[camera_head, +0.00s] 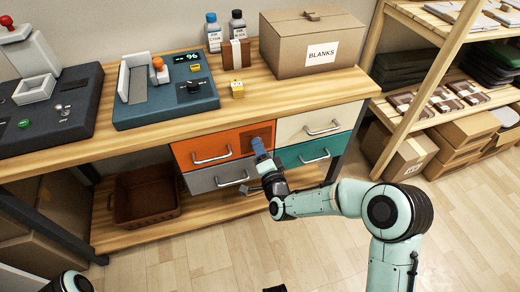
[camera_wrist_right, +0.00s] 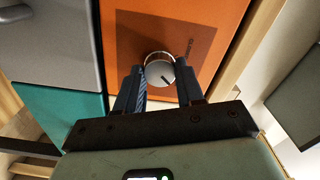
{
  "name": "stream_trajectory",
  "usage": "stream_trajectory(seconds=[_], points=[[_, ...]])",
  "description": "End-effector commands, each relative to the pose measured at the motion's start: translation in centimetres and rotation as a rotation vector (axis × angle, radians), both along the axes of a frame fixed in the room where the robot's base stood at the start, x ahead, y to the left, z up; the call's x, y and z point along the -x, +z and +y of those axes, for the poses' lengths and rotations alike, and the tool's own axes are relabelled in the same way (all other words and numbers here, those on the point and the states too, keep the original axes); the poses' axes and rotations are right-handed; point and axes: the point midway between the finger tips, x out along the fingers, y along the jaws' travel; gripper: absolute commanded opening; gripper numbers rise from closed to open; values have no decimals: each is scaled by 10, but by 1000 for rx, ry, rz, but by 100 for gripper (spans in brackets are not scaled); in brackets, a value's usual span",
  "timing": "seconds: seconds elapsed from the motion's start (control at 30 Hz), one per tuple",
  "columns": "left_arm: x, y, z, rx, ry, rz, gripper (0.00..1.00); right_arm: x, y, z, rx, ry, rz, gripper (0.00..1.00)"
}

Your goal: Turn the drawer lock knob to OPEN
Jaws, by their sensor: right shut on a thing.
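The drawer lock knob (camera_wrist_right: 160,70) is a round silver knob with a dark pointer line, on a darker square patch of the orange drawer front. My right gripper (camera_wrist_right: 163,88) has its two dark fingers on either side of the knob and is shut on it. In the head view my right gripper (camera_head: 258,146) reaches the right part of the orange drawer (camera_head: 195,146) and hides the knob. Lettering beside the knob is partly visible and too small to read surely. My left gripper does not show clearly; only a dark part of my own body is at the bottom left.
Around the orange drawer are a cream drawer (camera_head: 300,125), a grey drawer (camera_head: 205,179) and a teal drawer (camera_head: 295,155). The wooden bench top (camera_head: 150,136) overhangs them. A brown bin (camera_head: 145,197) stands on the lower shelf. The floor in front is clear.

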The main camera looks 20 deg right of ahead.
Motion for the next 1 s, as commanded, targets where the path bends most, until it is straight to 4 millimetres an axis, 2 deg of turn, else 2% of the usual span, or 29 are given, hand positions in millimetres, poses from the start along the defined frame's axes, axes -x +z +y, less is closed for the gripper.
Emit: stream_trajectory(seconds=[0.03, 0.1, 0.4, 0.53, 0.67, 1.0], points=[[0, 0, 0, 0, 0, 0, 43, 0, 0, 0, -2, 0, 0, 44], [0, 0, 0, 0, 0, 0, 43, 0, 0, 0, -2, 0, 0, 63], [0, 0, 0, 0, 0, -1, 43, 1, 0, 0, 0, 0, 0, 63], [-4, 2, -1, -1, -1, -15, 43, 11, 0, 0, 0, 1, 1, 63], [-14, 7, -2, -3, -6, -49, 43, 35, 1, -1, 1, 1, 3, 63], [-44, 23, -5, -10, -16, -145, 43, 108, 1, -4, -1, 0, 2, 63]])
